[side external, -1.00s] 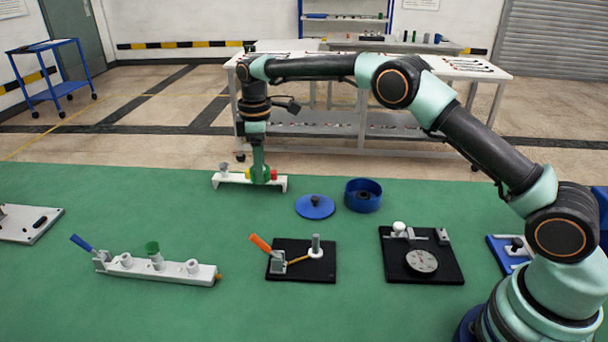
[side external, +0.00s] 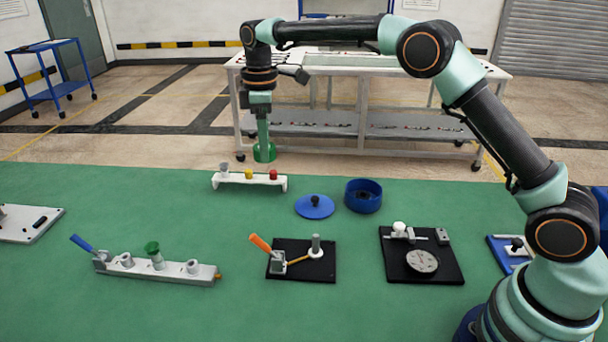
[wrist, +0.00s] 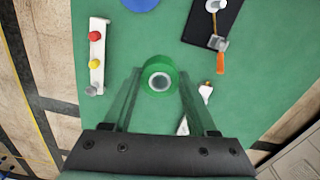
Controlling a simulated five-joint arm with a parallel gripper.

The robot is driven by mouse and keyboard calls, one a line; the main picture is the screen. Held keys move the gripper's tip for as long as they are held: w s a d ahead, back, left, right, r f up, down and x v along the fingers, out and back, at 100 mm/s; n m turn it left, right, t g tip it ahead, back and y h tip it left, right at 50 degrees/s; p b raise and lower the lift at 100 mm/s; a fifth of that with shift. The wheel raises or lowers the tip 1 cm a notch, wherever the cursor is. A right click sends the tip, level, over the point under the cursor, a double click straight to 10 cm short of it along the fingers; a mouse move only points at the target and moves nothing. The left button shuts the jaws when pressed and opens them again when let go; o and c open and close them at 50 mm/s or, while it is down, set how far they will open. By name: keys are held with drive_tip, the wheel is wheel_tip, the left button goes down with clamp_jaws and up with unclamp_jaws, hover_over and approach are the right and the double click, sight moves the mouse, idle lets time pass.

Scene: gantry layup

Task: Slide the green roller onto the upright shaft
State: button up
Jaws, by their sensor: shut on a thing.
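In the wrist view the roller (wrist: 160,64) is a green ring between my fingertips (wrist: 160,76), with a grey centre. The upright shaft (side external: 316,241) is a grey post on a black plate (side external: 319,271), with a white collar around its foot. It stands in front and to the right of my gripper, well apart from the roller. An orange-handled clamp (side external: 262,245) sits on the same plate.
The rack bears a grey, a yellow (side external: 248,174) and a red piece (side external: 273,174). A blue lid (side external: 315,208) and a blue round bin (side external: 363,203) lie behind the plate. A white fixture (side external: 190,271) with a green-topped piece stands left; a dial plate (side external: 450,272) stands right.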

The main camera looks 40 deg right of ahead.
hover_over(317, 235)
wheel_tip(317, 235, down, 5)
drive_tip(key=shift+f, duration=0.2)
idle(0.3)
drive_tip(key=shift+f, duration=2.9)
drive_tip(key=shift+f, duration=3)
drive_tip(key=o, duration=1.4)
drive_tip(key=shift+o, duration=0.2)
wheel_tip(317, 235, up, 12)
